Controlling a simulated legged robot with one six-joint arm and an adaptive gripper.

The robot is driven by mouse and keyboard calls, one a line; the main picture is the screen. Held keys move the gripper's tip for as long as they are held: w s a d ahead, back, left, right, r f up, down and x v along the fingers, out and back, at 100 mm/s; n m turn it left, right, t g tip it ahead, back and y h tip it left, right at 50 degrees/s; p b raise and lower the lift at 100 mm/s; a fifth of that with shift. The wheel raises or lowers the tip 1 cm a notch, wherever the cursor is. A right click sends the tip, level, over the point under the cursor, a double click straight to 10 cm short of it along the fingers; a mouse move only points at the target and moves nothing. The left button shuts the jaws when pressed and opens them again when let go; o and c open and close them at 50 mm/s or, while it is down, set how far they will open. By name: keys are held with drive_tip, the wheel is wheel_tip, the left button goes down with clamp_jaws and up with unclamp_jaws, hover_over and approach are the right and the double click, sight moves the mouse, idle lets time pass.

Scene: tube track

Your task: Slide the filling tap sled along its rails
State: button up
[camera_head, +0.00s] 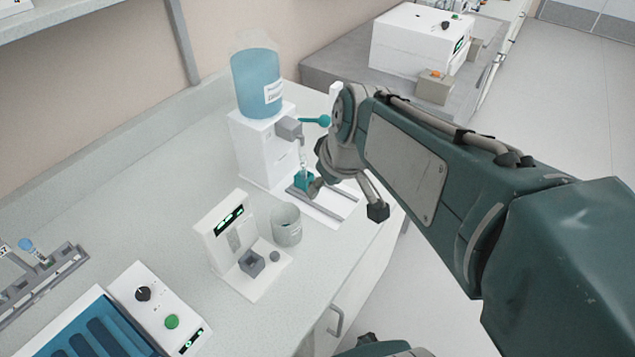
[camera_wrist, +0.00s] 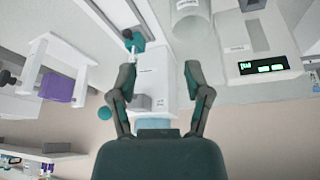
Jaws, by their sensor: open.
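The filling tap sled is a small teal block (camera_head: 302,181) on a grey rail track (camera_head: 336,206) at the foot of the white dispenser (camera_head: 262,150). A pale tube appears to stand in it under the grey tap. In the wrist view the teal sled (camera_wrist: 134,41) lies above and left of the fingers, near the grey rail (camera_wrist: 92,14). My gripper (camera_head: 346,198) is open and empty over the track, with one finger close to the sled; contact cannot be told. In the wrist view the open fingers (camera_wrist: 160,70) frame the dispenser body (camera_wrist: 152,88).
A blue bottle (camera_head: 257,84) tops the dispenser, and a teal tap lever (camera_head: 314,121) sticks out towards my wrist. A clear beaker (camera_head: 286,227) and a white display unit (camera_head: 222,236) stand in front.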

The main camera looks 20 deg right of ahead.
sight(319, 195)
drive_tip(key=w+d+f+n+y, duration=0.1)
drive_tip(key=w+d+f+n, duration=0.15)
drive_tip(key=w, duration=0.25)
drive_tip(key=w+d+f+n, duration=0.1)
drive_tip(key=w+d+f, duration=0.2)
drive_tip(key=w+d, duration=0.15)
drive_tip(key=shift+g, duration=0.4)
drive_tip(key=x, duration=1.1)
drive_tip(key=shift+w+a+r, duration=0.15)
drive_tip(key=shift+w+a, duration=0.2)
clamp_jaws()
